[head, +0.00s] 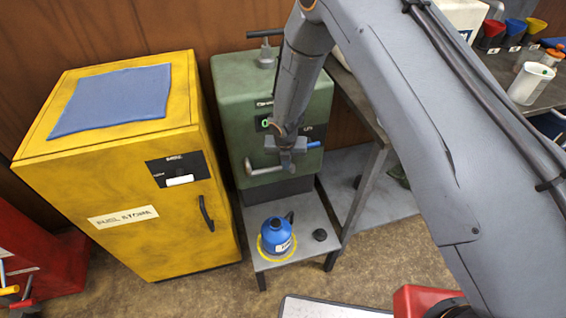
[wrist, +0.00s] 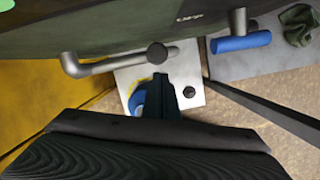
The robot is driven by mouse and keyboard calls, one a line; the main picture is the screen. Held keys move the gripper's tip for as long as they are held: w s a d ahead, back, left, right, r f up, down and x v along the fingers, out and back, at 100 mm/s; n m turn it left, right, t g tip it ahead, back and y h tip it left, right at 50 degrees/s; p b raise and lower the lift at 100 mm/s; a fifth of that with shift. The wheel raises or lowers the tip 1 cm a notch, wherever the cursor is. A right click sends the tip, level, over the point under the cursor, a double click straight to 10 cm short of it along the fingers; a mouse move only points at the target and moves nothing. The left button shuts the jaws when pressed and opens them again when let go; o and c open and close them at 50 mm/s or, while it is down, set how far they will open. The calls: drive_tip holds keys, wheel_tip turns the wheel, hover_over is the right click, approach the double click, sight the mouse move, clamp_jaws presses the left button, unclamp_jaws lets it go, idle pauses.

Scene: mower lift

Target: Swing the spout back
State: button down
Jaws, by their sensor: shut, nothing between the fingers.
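The spout (head: 264,170) is a bent grey pipe on the front of the green dispenser (head: 240,100). It points to the right across the dispenser's front; in the wrist view the spout (wrist: 105,65) ends in a dark round tip. My gripper (head: 287,160) is at the spout's right end, its fingers shut with nothing between them. In the wrist view my gripper (wrist: 160,80) appears just below the dark tip; I cannot tell if they touch. A blue can (head: 277,235) stands in a yellow ring on the low stand below, partly hidden by my fingers in the wrist view.
A blue-gripped handle (wrist: 242,42) sticks out right of the spout. A small black cap (head: 320,235) lies on the grey stand (head: 300,205). A yellow cabinet (head: 130,150) stands close on the left, a workbench (head: 360,110) on the right.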

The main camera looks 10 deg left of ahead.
drive_tip(key=s+d+r, duration=0.1)
drive_tip(key=s+r, duration=0.4)
drive_tip(key=r, duration=0.5)
drive_tip(key=s+d+r+m, duration=0.2)
drive_tip(key=d+r+m, duration=0.4)
drive_tip(key=d+m, duration=0.25)
drive_tip(key=s+d+r+m, duration=0.2)
drive_tip(key=d+r+m, duration=0.3)
drive_tip(key=d+m, duration=0.35)
drive_tip(key=s+d+r+m, duration=0.3)
drive_tip(key=s+d+m, duration=0.3)
drive_tip(key=m, duration=0.4)
drive_tip(key=s+d+r+m+g, duration=0.1)
drive_tip(key=s+d+r+m, duration=0.3)
drive_tip(key=s+d+m, duration=0.3)
drive_tip(key=s+m, duration=0.1)
drive_tip(key=m, duration=0.2)
drive_tip(key=shift+s+d+r+g+b, duration=0.25)
drive_tip(key=shift+s+g+b, duration=0.05)
drive_tip(key=shift+b, duration=0.1)
